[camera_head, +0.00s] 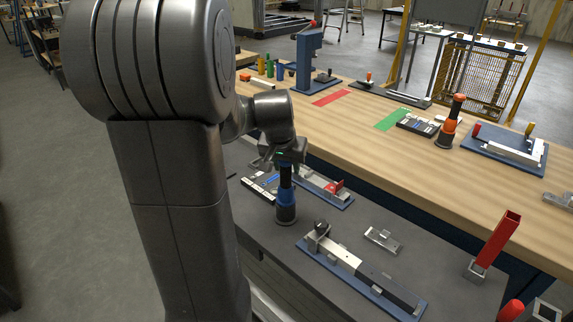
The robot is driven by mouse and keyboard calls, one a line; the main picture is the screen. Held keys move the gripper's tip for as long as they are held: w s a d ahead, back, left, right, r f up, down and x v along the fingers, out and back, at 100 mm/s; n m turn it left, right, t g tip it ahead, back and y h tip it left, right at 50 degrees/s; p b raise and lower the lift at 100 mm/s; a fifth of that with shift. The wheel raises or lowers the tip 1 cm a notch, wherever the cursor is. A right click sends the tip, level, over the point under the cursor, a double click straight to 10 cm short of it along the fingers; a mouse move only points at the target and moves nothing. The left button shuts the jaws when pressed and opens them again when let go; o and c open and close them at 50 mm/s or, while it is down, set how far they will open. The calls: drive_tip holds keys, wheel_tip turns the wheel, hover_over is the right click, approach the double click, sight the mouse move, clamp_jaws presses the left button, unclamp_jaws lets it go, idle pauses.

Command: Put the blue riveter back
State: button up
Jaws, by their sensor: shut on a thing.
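The blue riveter (286,195) stands upright at the near grey surface, with a blue body and a dark round base. The base looks to be on or just above the surface; I cannot tell which. My gripper (286,161) is above it and is shut on its dark upper part, and the gripper hides its top. A similar orange riveter (449,127) stands upright on the wooden bench at the right.
A blue-based fixture (360,271) lies right of the riveter, and another with a red part (325,187) lies behind it. A small metal block (382,239) and a red post (498,238) are further right. The wooden bench (350,133) runs behind.

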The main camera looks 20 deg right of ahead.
drive_tip(key=shift+f+b, duration=0.35)
drive_tip(key=shift+f, duration=0.05)
drive_tip(key=o, duration=1)
drive_tip(key=shift+r, duration=0.1)
drive_tip(key=shift+r+p, duration=0.55)
drive_tip(key=shift+r, duration=0.1)
drive_tip(key=v, duration=1.1)
drive_tip(key=shift+s+r, duration=0.15)
drive_tip(key=shift+a, duration=0.1)
drive_tip(key=x, duration=1.2)
drive_tip(key=shift+f, duration=0.25)
drive_tip(key=shift+f+b, duration=0.35)
drive_tip(key=shift+b, duration=0.3)
drive_tip(key=shift+r+p, duration=0.4)
drive_tip(key=shift+r, duration=0.05)
